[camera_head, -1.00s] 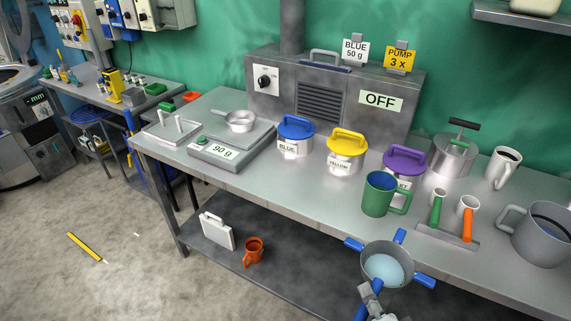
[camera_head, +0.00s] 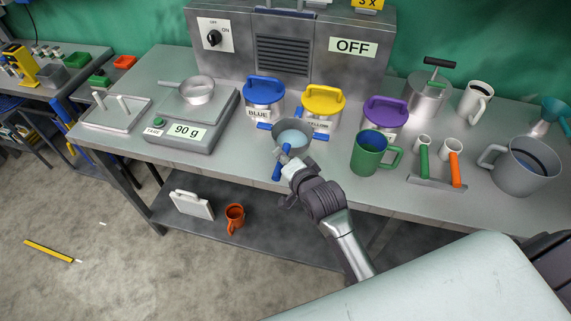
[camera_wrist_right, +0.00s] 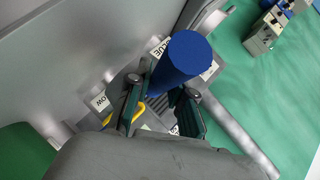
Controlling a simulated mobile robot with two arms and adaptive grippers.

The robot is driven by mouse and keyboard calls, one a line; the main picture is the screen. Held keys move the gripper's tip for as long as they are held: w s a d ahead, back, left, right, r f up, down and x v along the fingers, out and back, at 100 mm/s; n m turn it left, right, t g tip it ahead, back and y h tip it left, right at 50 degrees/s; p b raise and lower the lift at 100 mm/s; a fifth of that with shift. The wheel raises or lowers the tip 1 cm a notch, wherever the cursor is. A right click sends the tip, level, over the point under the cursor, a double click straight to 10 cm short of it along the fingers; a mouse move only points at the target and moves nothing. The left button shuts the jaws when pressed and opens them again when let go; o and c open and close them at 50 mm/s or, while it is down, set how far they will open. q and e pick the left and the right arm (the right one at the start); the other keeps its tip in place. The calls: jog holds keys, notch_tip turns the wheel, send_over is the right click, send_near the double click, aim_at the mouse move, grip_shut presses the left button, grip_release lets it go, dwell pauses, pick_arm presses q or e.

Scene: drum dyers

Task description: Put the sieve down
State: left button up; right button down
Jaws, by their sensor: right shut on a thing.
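The sieve (camera_head: 291,136) is a grey round pan with a pale blue bottom and blue handles. In the head view it is level over the bench (camera_head: 225,165), just in front of the blue-lidded can (camera_head: 264,92) and the yellow-lidded can (camera_head: 322,101). I cannot tell whether it touches the bench. My right gripper (camera_head: 287,167) is shut on its near blue handle. In the right wrist view a blue handle (camera_wrist_right: 183,57) sits between the fingers (camera_wrist_right: 165,103); the pan is hidden there. My left gripper is not in view.
A scale (camera_head: 202,128) reading 90 g with a small pan (camera_head: 197,91) stands to the left. To the right are a green mug (camera_head: 368,154), a purple-lidded can (camera_head: 384,110), a rack with two handled tools (camera_head: 437,183) and a grey jug (camera_head: 524,168). The bench between scale and sieve is clear.

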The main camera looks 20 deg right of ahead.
jog(key=shift+w+f, duration=0.15)
jog(key=shift+f, duration=0.75)
notch_tip(320, 180, down, 3)
jog(key=shift+f, duration=0.15)
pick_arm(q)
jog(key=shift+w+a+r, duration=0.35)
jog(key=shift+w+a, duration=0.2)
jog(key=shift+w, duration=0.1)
pick_arm(e)
jog(key=shift+f, duration=0.25)
jog(key=shift+f, duration=0.15)
jog(key=c, duration=1)
grip_release()
jog(key=shift+c, duration=0.2)
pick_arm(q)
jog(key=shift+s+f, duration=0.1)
